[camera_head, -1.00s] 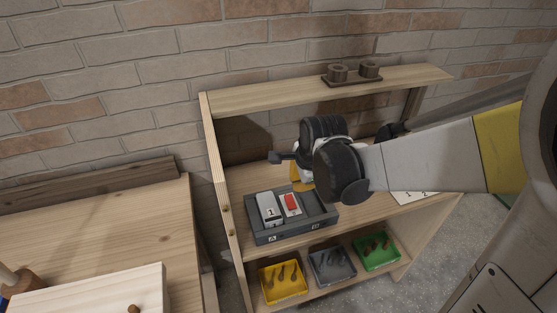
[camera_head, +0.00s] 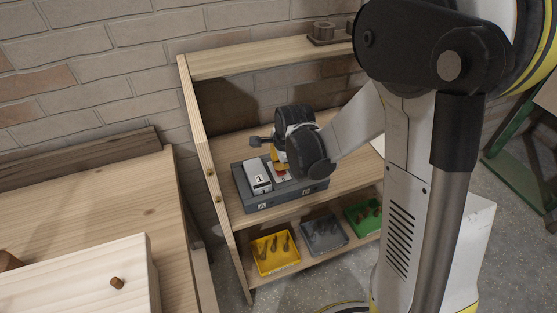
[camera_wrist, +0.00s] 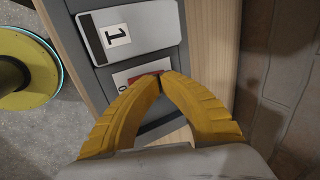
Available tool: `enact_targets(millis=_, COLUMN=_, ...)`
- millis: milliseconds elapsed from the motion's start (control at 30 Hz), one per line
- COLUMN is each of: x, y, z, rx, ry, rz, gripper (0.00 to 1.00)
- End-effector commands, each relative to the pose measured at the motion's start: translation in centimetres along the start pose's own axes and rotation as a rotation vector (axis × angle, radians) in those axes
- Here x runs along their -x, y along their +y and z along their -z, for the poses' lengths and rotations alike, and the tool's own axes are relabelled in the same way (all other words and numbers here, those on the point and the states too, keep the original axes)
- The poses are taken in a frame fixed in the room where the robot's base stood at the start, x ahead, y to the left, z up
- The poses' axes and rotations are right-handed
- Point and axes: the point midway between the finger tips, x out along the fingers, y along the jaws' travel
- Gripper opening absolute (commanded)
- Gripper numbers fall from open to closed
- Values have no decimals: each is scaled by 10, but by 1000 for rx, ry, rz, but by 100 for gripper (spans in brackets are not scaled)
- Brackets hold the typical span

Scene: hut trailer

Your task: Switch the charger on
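The charger (camera_head: 290,196) is a dark grey box on the shelf unit's middle board, with a letter A on its front. A white block labelled 1 (camera_head: 258,177) sits in its left part; the block also shows in the wrist view (camera_wrist: 128,27). Beside the block is a white plate (camera_wrist: 122,80) with a 0 mark and a red switch (camera_wrist: 147,77), partly hidden by my fingers. My gripper (camera_wrist: 163,77) is shut, its yellow fingertips together at the red switch's edge. I cannot tell whether they touch it or which way the switch is tipped.
The wooden shelf unit (camera_head: 203,130) stands against a brick wall. Yellow (camera_head: 273,262), grey (camera_head: 325,246) and green (camera_head: 352,222) trays of small parts lie on its lower board. A dark holder (camera_head: 325,36) is on the top board. A wooden table (camera_head: 90,215) stands left.

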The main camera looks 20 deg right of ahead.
Motion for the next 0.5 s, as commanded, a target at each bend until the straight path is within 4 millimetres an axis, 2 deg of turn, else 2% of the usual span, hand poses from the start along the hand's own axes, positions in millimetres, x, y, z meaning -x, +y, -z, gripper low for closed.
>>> enact_targets(millis=200, x=-1, y=-1, z=0, rx=0, ry=0, rz=-8, gripper=0)
enact_targets(millis=400, x=-12, y=-4, z=0, rx=0, ry=-1, rz=-154, gripper=0)
enact_targets(millis=500, x=-11, y=-2, z=0, rx=0, ry=-1, rz=-150, gripper=0)
